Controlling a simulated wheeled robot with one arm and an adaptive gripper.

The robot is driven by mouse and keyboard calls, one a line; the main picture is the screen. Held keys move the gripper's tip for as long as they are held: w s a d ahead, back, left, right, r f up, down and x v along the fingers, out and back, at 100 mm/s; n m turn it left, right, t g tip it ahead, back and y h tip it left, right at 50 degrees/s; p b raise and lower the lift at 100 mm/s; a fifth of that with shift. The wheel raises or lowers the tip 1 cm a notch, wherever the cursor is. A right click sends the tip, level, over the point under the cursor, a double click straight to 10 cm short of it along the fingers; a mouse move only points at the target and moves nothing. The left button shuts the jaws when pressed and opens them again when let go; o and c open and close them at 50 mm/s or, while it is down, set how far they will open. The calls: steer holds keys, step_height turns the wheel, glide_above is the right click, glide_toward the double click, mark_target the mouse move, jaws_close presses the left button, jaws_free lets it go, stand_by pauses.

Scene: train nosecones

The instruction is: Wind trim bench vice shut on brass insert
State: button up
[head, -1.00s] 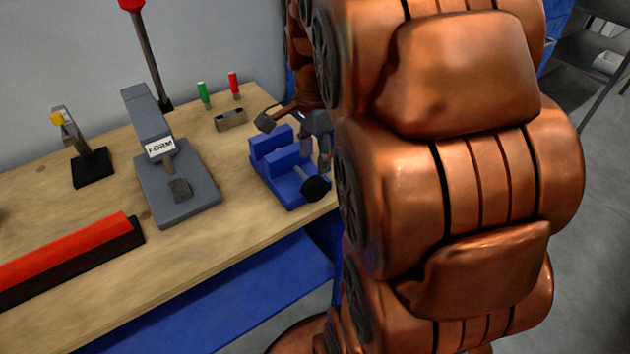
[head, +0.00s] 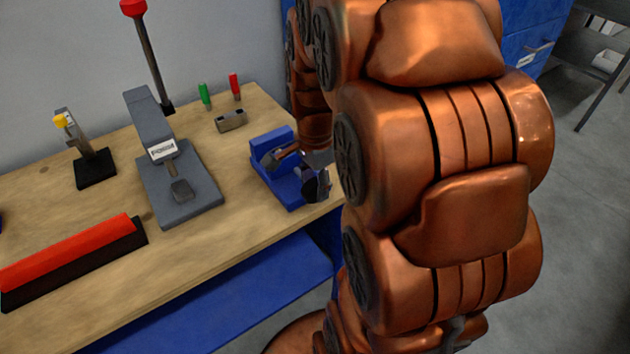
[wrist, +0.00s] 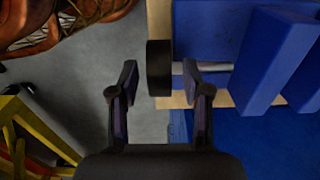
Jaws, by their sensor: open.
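The blue bench vice (head: 268,146) stands near the right front corner of the bench, its black handle knob (head: 317,189) facing the front edge. In the wrist view the blue vice body (wrist: 275,55) fills the right side, and a grey screw runs left to the black knob (wrist: 158,62). My gripper (wrist: 161,80) is open, with one finger on each side of the knob and gaps visible; I cannot tell the depth between them. I cannot make out a brass insert.
A grey press labelled FORM (head: 180,185) stands left of the vice. A red bar (head: 70,255) lies at front left. A yellow frame (wrist: 40,130) shows at lower left in the wrist view.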

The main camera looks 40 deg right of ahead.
steer(key=shift+c, duration=0.3)
jaws_close()
steer(key=y, duration=0.1)
steer(key=d+y+b, duration=0.1)
steer(key=y, duration=0.1)
steer(key=shift+f+y, duration=0.2)
steer(key=shift+y, duration=0.1)
steer(key=y, duration=0.1)
steer(key=y+b, duration=0.1)
steer(key=y, duration=0.3)
steer(key=shift+d+f+t+b, duration=0.25)
steer(key=shift+d+t+b, duration=0.05)
steer(key=shift+d+t, duration=0.1)
steer(key=y, duration=0.4)
steer(key=shift+s+d+f, duration=0.1)
steer(key=shift+d+f, duration=0.1)
steer(key=shift+f, duration=0.1)
steer(key=shift+f+t+y+p, duration=0.15)
steer(key=shift+y+p, duration=0.1)
steer(key=shift+y, duration=0.85)
steer(key=shift+f+t+y+p, duration=0.15)
steer(key=shift+y+p, duration=0.05)
steer(key=shift+y, duration=0.9)
